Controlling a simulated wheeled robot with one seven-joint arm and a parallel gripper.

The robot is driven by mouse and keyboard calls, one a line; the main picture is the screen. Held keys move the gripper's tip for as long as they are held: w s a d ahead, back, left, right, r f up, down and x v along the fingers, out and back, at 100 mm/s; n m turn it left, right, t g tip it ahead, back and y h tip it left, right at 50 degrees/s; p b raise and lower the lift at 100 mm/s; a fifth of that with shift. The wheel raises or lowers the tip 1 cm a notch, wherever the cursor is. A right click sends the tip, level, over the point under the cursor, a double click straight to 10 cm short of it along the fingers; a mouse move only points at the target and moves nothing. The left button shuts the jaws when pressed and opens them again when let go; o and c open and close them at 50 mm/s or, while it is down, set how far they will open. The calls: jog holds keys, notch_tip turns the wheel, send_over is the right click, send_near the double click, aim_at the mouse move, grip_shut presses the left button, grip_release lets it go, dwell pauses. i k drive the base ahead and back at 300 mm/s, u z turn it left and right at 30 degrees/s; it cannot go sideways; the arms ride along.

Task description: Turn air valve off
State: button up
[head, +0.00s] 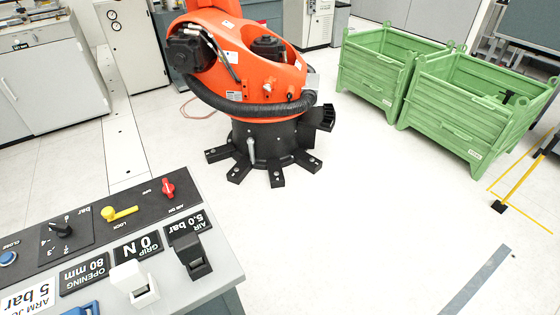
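A small red valve handle (168,188) stands on the black top panel (105,222) of a grey control console at the lower left. The handle points roughly up and down in the picture. Small upside-down lettering beside it seems to read "AIR ON". A display plate (186,224) below it reads "AIR 5.0 bar", also upside down. A yellow lever (119,213) lies to the left, beside the word "LOCK". My gripper is not in view, and nothing touches the red handle.
A black knob (61,230), black rocker switch (191,258) and white rocker switch (133,284) crowd the console. An orange industrial robot (255,75) stands behind on a black footed base. Green crates (440,108) are at upper right. The floor (340,235) right of the console is clear.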

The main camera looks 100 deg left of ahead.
aim_at(168, 189)
jog(key=u, duration=4)
jog(key=k, duration=0.5)
jog(key=u, duration=0.15)
jog(key=i, duration=0.6)
jog(key=u, duration=0.1)
